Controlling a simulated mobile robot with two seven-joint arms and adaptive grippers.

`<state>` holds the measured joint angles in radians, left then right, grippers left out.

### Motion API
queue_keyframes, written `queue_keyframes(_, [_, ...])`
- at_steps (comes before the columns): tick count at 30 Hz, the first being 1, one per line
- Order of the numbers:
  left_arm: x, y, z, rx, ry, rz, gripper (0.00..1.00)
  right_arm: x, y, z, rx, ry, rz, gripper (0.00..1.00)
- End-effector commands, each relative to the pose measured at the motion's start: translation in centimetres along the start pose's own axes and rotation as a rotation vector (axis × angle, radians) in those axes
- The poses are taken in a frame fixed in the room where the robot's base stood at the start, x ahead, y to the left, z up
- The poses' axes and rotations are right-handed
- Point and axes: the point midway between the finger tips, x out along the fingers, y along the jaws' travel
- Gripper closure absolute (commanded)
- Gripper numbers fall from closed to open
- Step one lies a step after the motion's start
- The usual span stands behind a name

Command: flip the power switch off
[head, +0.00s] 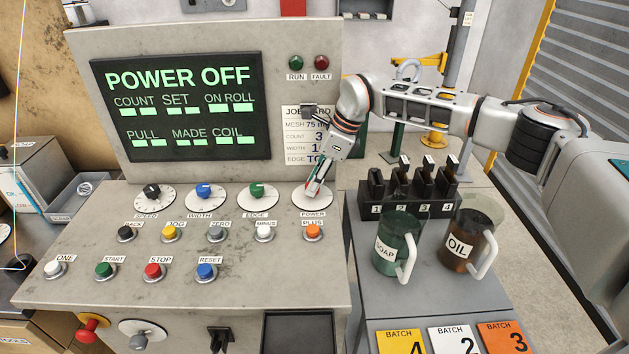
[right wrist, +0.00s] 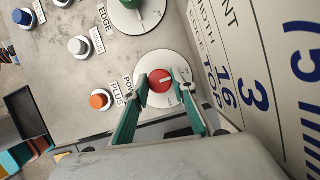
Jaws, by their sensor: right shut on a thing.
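The power switch is a red round knob with a white pointer mark (right wrist: 160,86) on a white dial plate (head: 300,198), which sits at the right end of the panel's dial row. My right gripper (head: 314,190) reaches down to it from the upper right in the head view. In the right wrist view its green fingers stand on either side of the red knob, shut on it. In the head view the gripper mostly hides the knob. The console screen (head: 180,108) reads "POWER OFF" in green. My left gripper is not in view.
The edge dial (head: 257,193) is left of the power dial, and the orange plus button (head: 313,231) is just in front. A job card (head: 296,140) stands behind. Right of the console, a side table holds mugs labelled soap (head: 392,250) and oil (head: 465,245).

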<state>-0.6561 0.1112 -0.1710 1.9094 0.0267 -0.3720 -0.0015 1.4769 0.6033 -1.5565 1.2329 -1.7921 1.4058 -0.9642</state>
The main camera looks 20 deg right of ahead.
Motion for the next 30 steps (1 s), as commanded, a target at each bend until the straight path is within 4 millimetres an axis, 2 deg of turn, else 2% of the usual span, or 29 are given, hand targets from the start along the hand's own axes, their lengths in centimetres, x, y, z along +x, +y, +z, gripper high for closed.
queue_keyframes(3, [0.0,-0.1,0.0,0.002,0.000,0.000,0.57,-0.1,-0.1,0.1,-0.001,-0.001,-0.002,0.96])
queue_keyframes(4, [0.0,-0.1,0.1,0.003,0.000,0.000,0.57,-0.1,-0.1,0.1,-0.001,-0.001,-0.002,0.72])
queue_keyframes(6, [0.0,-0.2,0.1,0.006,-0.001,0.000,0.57,-0.1,-0.1,0.1,-0.001,-0.001,-0.002,0.58])
queue_keyframes(16, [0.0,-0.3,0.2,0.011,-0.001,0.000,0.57,-0.1,0.0,0.0,0.000,0.000,-0.001,0.58])
queue_keyframes(20, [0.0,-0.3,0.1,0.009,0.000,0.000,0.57,-1.0,-0.1,0.0,0.000,-0.001,-0.002,0.58])
queue_keyframes(23, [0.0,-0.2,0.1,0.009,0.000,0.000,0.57,-2.5,-0.1,0.0,0.000,-0.002,-0.004,0.58])
queue_keyframes(30, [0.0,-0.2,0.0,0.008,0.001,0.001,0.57,-7.5,-0.1,0.1,0.001,-0.002,-0.004,0.58])
